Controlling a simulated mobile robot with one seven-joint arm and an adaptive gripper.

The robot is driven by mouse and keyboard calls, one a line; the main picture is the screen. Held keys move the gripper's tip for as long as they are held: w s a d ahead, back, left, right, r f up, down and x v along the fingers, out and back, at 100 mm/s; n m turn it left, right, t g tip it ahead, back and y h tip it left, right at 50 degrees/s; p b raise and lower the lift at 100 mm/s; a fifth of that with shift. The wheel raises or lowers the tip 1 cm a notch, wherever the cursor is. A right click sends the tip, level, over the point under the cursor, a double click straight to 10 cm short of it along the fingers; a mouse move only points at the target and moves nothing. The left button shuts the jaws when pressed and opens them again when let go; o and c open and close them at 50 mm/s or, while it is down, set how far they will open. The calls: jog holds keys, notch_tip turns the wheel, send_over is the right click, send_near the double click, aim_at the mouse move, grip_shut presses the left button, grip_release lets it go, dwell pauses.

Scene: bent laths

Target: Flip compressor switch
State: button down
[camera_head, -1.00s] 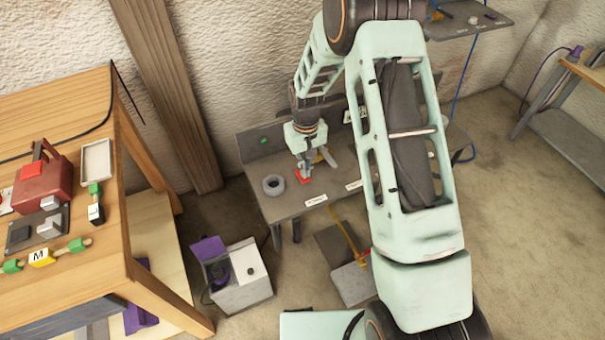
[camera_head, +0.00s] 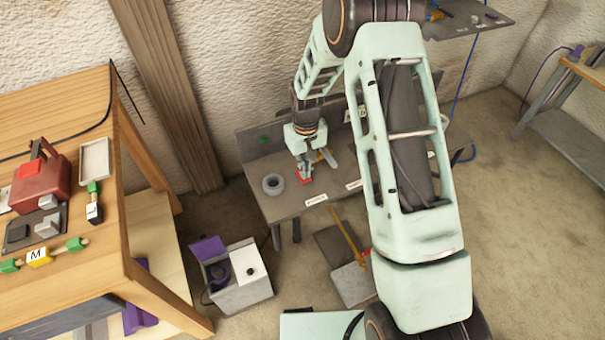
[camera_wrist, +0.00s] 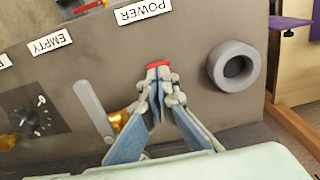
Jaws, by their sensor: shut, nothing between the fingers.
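A red switch (camera_wrist: 158,65) sits on the grey bench near the label reading POWER. My gripper (camera_wrist: 158,92) is shut with nothing between its fingers. In the wrist view its fingertips overlap the lower part of the red switch and hide some of it; I cannot tell whether they touch it. In the head view my gripper (camera_head: 304,163) points down at the grey bench (camera_head: 285,203), with the red switch (camera_head: 303,177) just at its tips. Which way the switch is set is not clear.
A grey ring (camera_wrist: 234,66) stands to the right of the switch in the wrist view. A grey lever (camera_wrist: 92,106) with a brass fitting is to the left. Labels reading POWER (camera_wrist: 143,11) and EMPTY (camera_wrist: 49,43) lie along the bench edge. A wooden table (camera_head: 60,100) stands at left.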

jog(key=shift+f+b, duration=0.5)
jog(key=shift+f, duration=0.15)
jog(key=shift+r, duration=0.1)
jog(key=shift+r+p, duration=2.05)
jog(key=shift+r, duration=1.4)
